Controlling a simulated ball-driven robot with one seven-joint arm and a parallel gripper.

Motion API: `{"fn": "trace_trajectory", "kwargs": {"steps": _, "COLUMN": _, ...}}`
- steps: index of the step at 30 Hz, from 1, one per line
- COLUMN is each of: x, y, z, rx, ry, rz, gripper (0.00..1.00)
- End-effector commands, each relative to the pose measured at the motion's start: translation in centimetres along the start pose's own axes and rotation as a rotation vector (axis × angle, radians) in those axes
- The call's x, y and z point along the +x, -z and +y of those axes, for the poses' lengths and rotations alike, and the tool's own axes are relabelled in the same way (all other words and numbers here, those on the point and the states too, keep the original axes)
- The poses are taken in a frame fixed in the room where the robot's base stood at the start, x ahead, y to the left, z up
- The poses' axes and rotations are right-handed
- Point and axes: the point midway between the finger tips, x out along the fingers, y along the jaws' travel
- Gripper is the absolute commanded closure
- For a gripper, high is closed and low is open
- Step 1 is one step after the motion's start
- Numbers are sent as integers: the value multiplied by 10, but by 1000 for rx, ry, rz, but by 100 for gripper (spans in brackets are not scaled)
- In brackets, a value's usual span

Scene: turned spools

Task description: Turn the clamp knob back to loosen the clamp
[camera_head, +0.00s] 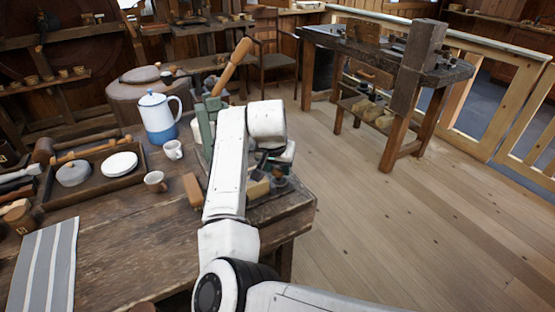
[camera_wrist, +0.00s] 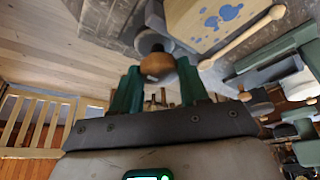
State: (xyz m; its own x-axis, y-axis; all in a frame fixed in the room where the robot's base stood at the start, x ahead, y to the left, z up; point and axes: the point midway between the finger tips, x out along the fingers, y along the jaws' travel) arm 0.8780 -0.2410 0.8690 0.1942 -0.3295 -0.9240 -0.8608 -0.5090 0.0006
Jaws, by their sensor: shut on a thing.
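The clamp knob (camera_wrist: 157,63), a rounded brown wooden knob, shows in the wrist view at the end of a grey metal part (camera_wrist: 150,40). My gripper (camera_wrist: 159,72) has its two green fingers on either side of the knob and is shut on it. The fingers hide the sides of the knob. In the head view my white arm reaches over the far right corner of the workbench and hides the knob and most of the clamp. How far the knob is turned cannot be told.
Green machine parts (camera_wrist: 285,65) and a pale piece with blue spots (camera_wrist: 222,18) lie close by in the wrist view. The workbench (camera_head: 130,235) holds a blue-and-white pot (camera_head: 158,118), cups and a wooden tray (camera_head: 100,190). Open floor (camera_head: 400,230) is to the right.

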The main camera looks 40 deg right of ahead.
Motion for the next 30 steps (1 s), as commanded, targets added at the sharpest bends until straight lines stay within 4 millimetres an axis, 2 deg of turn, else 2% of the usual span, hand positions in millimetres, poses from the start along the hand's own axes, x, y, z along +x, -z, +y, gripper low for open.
{"fn": "trace_trajectory", "kwargs": {"steps": 1, "x": -6, "y": 3, "z": 3, "rx": -38, "ry": 10, "rz": 1, "gripper": 86}}
{"fn": "trace_trajectory", "kwargs": {"steps": 4, "x": -7, "y": 3, "z": 4, "rx": -124, "ry": 46, "rz": 0, "gripper": 86}}
{"fn": "trace_trajectory", "kwargs": {"steps": 30, "x": -3, "y": 5, "z": 7, "rx": -885, "ry": 366, "rz": -2, "gripper": 86}}
